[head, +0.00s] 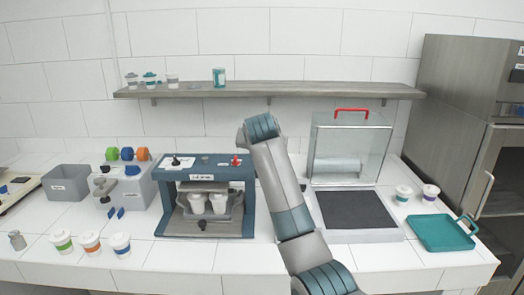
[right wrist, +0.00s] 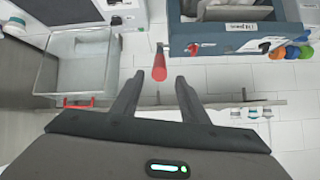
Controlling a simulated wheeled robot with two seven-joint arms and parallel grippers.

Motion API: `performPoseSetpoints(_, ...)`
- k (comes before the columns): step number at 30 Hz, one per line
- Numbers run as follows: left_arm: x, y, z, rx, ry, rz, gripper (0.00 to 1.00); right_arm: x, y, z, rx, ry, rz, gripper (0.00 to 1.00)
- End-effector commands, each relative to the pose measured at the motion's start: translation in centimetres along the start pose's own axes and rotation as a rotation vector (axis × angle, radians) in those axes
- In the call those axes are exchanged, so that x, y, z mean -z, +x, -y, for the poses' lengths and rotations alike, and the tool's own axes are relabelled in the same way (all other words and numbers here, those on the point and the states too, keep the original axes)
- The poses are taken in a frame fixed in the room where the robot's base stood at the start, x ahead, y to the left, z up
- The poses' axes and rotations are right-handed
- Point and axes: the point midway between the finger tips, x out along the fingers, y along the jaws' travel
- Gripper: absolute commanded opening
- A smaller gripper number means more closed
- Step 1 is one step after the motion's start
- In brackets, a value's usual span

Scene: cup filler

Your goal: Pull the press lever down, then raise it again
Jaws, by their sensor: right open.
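The press lever's red handle (right wrist: 159,66) shows in the right wrist view, beside the blue-framed press (right wrist: 235,32). My right gripper (right wrist: 160,76) is open, its two dark fingertips apart. In that picture the handle's near end lies between the fingertips, with gaps on both sides; I cannot tell its depth from them. My arm hides the right gripper there. My left gripper is not in view.
A clear case (head: 350,150) with a red handle stands right of my arm, behind a dark pad (head: 355,210). A wooden shelf (head: 300,91) runs above the press. Lidded cups (head: 90,244) stand at the front left. A teal tray (head: 440,233) lies at right.

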Motion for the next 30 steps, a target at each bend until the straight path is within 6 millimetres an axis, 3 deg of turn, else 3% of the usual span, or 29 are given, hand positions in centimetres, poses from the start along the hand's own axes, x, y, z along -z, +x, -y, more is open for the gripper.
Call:
performPoseSetpoints(12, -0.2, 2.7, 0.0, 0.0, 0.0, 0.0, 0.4, 0.0, -6.4, 0.1, 0.002, 0.0, -0.003, 0.4)
performPoseSetpoints(18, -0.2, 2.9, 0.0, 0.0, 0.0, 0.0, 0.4, 0.1, -7.4, 0.0, 0.0, 0.0, -0.002, 0.4)
performPoseSetpoints(30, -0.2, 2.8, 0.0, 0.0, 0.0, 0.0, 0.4, -0.2, -7.2, -0.2, 0.0, 0.0, 0.002, 0.4)
